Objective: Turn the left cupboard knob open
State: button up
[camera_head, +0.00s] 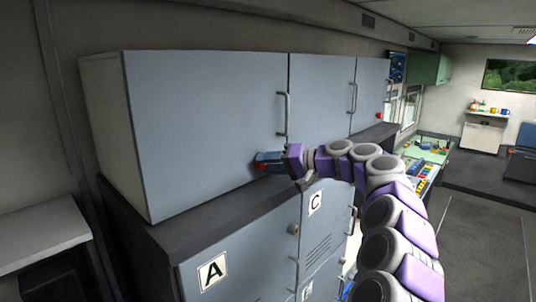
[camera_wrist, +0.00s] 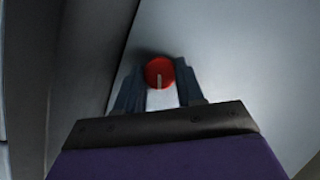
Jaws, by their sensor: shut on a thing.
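The left cupboard door (camera_head: 200,120) is a grey-blue panel with a vertical bar handle (camera_head: 284,114) near its right edge; it looks shut. Its red round knob (camera_wrist: 159,72) with a pale mark shows in the wrist view, between the two fingers of my gripper (camera_wrist: 160,88). In the head view the knob is a small red spot low on the door, mostly hidden by my gripper (camera_head: 264,162). The fingers are shut on the knob from both sides. The pale mark points down in the wrist view.
More upper doors (camera_head: 322,95) with handles continue to the right. A dark countertop (camera_head: 200,225) runs below, over lower lockers labelled A (camera_head: 212,271) and C (camera_head: 315,203). A desk with coloured items (camera_head: 424,165) stands farther right. The floor (camera_head: 485,240) at right is clear.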

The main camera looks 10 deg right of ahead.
jog(key=shift+d+f+m+y+p, duration=0.1)
jog(key=shift+m+y+p, duration=0.45)
jog(key=shift+m, duration=0.4)
jog(key=shift+f+m+y+p, duration=0.1)
jog(key=shift+m+y+p, duration=0.25)
jog(key=shift+m+p, duration=0.5)
jog(key=shift+f, duration=0.1)
jog(key=o, duration=1)
jog(key=shift+w+d, duration=0.15)
jog(key=shift+w, duration=0.05)
jog(key=shift+o, duration=0.2)
jog(key=shift+s+d, duration=0.1)
jog(key=shift+s, duration=0.05)
jog(key=b+v, duration=0.2)
jog(key=v, duration=1.5)
jog(key=shift+d+b, duration=0.25)
jog(key=shift+b, duration=0.05)
